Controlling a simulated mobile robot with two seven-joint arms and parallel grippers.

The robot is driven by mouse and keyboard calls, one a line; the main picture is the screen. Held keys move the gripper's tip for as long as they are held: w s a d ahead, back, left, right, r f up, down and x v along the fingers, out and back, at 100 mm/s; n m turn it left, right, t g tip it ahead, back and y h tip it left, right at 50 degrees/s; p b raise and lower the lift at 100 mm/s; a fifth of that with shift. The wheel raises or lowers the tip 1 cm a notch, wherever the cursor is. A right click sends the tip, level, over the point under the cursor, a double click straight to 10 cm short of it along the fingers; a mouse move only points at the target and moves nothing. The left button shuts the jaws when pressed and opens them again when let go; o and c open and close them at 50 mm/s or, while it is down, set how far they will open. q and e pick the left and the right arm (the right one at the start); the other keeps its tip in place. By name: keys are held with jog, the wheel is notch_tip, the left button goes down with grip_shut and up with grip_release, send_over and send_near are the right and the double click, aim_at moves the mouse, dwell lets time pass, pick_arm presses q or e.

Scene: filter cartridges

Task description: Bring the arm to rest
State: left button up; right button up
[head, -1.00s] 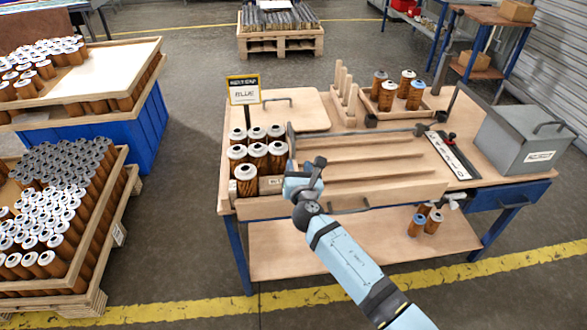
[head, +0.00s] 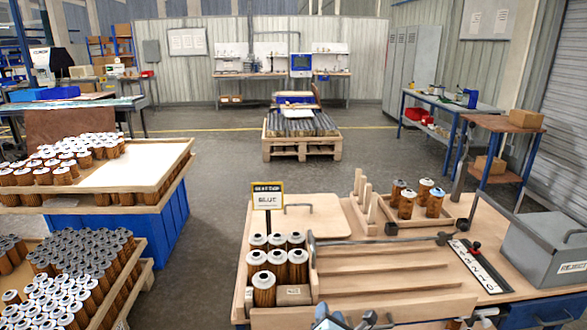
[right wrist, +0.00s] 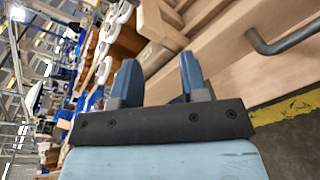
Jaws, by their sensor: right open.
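My right gripper (head: 347,321) shows only in part at the bottom edge of the head view, in front of the workbench's front edge. In the right wrist view its two blue fingers (right wrist: 157,82) stand apart with nothing held between them. Beyond the fingers are the wooden bench (right wrist: 205,50) and a dark bent handle (right wrist: 285,38). White-topped cartridges (right wrist: 104,68) lie to the left of the fingers in that view, apart from them. My left gripper is in neither view.
A grey reject box (head: 550,249) is at the bench's right. Cartridge pallets stand left; floor (head: 210,200) is clear between.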

jog(key=s+d+f+m+g+y, duration=0.1)
jog(key=s+d+f+m+g, duration=0.15)
jog(key=s+m, duration=0.55)
jog(key=s+d+f+m+g, duration=0.1)
jog(key=s+d+f+m, duration=0.3)
jog(key=s, duration=0.5)
jog(key=s+d+f+m+g+y, duration=0.1)
jog(key=s+f+m, duration=0.3)
jog(key=s+m, duration=0.45)
jog(key=s+d+m, duration=0.2)
jog(key=s+m, duration=0.3)
jog(key=s, duration=0.3)
notch_tip(320, 180, up, 12)
jog(key=p, duration=1.2)
jog(key=shift+w+d+g+p, duration=0.2)
jog(key=shift+g+p, duration=0.1)
jog(key=shift+g, duration=0.05)
jog(key=shift+r, duration=0.1)
